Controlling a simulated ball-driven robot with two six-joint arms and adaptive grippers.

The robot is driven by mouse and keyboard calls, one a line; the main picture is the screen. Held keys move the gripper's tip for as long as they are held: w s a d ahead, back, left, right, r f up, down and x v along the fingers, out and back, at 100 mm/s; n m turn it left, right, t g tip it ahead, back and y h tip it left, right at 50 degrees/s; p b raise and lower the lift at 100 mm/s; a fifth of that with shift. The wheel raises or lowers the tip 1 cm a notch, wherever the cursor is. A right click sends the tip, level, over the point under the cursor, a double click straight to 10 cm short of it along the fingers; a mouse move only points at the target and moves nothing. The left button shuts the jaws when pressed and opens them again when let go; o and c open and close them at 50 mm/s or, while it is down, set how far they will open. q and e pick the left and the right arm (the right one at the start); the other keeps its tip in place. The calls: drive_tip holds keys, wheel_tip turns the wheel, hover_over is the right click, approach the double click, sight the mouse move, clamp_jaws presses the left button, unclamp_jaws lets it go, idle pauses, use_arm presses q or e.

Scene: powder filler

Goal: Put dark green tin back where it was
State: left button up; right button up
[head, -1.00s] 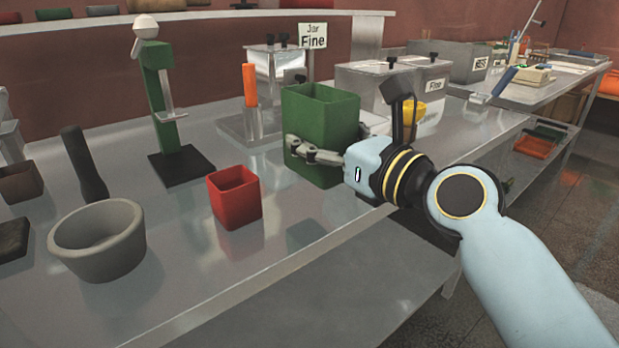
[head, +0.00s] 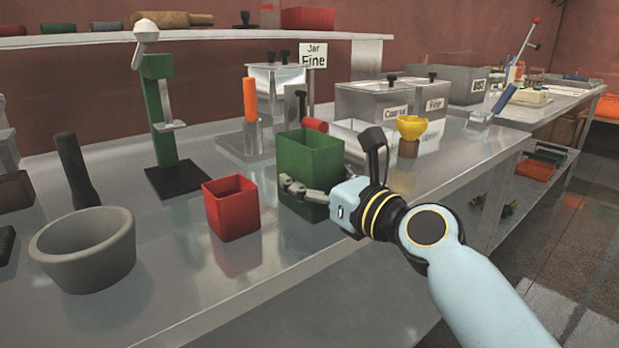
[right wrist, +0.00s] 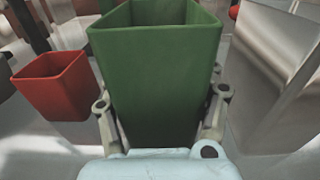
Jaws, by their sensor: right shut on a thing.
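The dark green tin (head: 312,160) is an open square box near the front edge of the metal table, right of the red tin (head: 232,209). My right gripper (head: 300,190) is shut on its lower part. In the right wrist view the green tin (right wrist: 155,80) stands upright between the two fingers (right wrist: 160,115), and its inside looks empty where it shows. Whether its base touches the table I cannot tell. The red tin also shows in the right wrist view (right wrist: 54,86), apart on the left. My left gripper is not in view.
A grey bowl (head: 85,250) and a green stand (head: 162,110) are to the left. Behind the tin are an orange-handled tool (head: 250,100) and a "Jar Fine" sign (head: 313,58). A yellow cup (head: 420,130) and labelled metal bins (head: 375,104) stand to the right. Bare table lies in front of the red tin.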

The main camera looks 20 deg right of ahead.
drive_tip(key=o, duration=1.3)
drive_tip(key=shift+r, duration=0.15)
drive_tip(key=p+v, duration=0.1)
drive_tip(key=v, duration=1.1)
